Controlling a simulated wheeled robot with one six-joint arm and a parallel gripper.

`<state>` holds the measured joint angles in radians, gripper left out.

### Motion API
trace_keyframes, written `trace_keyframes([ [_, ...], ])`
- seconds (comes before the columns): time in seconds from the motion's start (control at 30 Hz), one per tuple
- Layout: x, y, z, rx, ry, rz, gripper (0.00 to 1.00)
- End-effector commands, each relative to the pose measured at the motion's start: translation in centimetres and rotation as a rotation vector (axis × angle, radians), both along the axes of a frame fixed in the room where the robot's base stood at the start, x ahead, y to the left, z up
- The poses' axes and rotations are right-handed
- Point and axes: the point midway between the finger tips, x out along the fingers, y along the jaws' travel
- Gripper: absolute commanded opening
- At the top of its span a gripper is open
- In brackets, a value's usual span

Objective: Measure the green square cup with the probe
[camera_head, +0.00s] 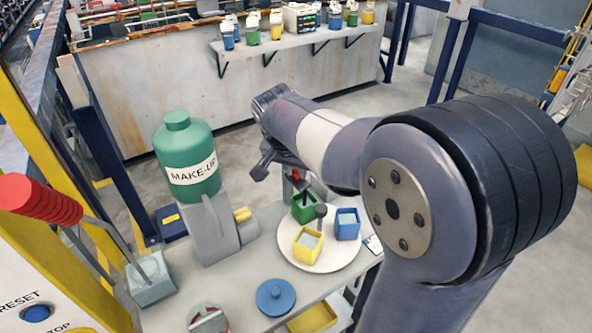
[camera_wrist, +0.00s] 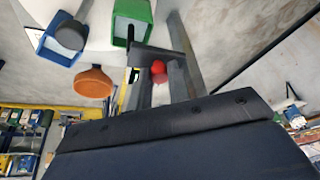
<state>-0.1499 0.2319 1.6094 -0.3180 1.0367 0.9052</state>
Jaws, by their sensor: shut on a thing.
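The green square cup (camera_head: 303,210) stands on a white round plate (camera_head: 329,263), between a yellow square cup (camera_head: 308,243) and a blue square cup (camera_head: 348,225). My gripper (camera_head: 283,170) is just above and behind the green cup, shut on the probe, whose red part (camera_head: 296,175) shows between the fingers. The probe's dark lower end appears to reach the green cup's opening; its depth is unclear. In the wrist view, the green cup (camera_wrist: 132,14) is partly cut off, and the red part (camera_wrist: 158,68) sits between the fingers (camera_wrist: 160,75).
A dark knob (camera_head: 320,211) stands mid-plate, close to the cups. A green MAKE-UP bottle (camera_head: 187,160) on a grey stand is at left. A blue round lid (camera_head: 276,297) and a yellow tray (camera_head: 312,318) lie in front. A shelf (camera_head: 290,42) with several bottles is behind.

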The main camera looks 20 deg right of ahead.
Motion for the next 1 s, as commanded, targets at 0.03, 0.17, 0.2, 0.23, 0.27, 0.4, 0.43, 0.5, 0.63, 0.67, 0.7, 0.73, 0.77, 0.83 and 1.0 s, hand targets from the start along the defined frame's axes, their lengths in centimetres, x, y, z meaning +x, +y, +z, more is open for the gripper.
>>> trace_keyframes([
  [0.03, 0.1, 0.0, 1.5, 0.000, -0.003, 0.001, 0.00],
  [0.17, 0.0, 0.0, 3.6, 0.001, -0.003, 0.000, 0.00],
  [0.2, 0.0, 0.0, 4.1, 0.001, -0.002, 0.000, 0.00],
  [0.23, 0.0, 0.0, 4.3, 0.000, -0.002, -0.001, 0.00],
  [0.27, 0.0, 0.0, 4.5, 0.000, -0.002, -0.001, 0.00],
  [0.4, 0.0, 0.0, 4.5, 0.001, -0.003, 0.000, 0.00],
  [0.43, 0.1, 0.0, 4.5, 0.001, -0.004, 0.000, 0.00],
  [0.5, 0.1, 0.0, 4.5, 0.001, -0.006, 0.001, 0.00],
  [0.63, 0.1, 0.0, 4.6, 0.000, -0.006, 0.001, 0.24],
  [0.67, 0.1, 0.0, 4.6, 0.000, -0.006, 0.001, 0.27],
  [0.7, 0.1, 0.0, 4.5, 0.000, -0.005, 0.000, 0.28],
  [0.73, 0.1, 0.0, 4.5, 0.000, -0.005, 0.000, 0.28],
  [0.77, 0.1, 0.0, 4.5, 0.001, -0.004, 0.000, 0.28],
  [0.83, 0.0, 0.0, 4.4, 0.001, -0.003, 0.000, 0.28],
  [1.0, -0.1, 0.1, 4.9, 0.001, -0.004, 0.000, 0.28],
])
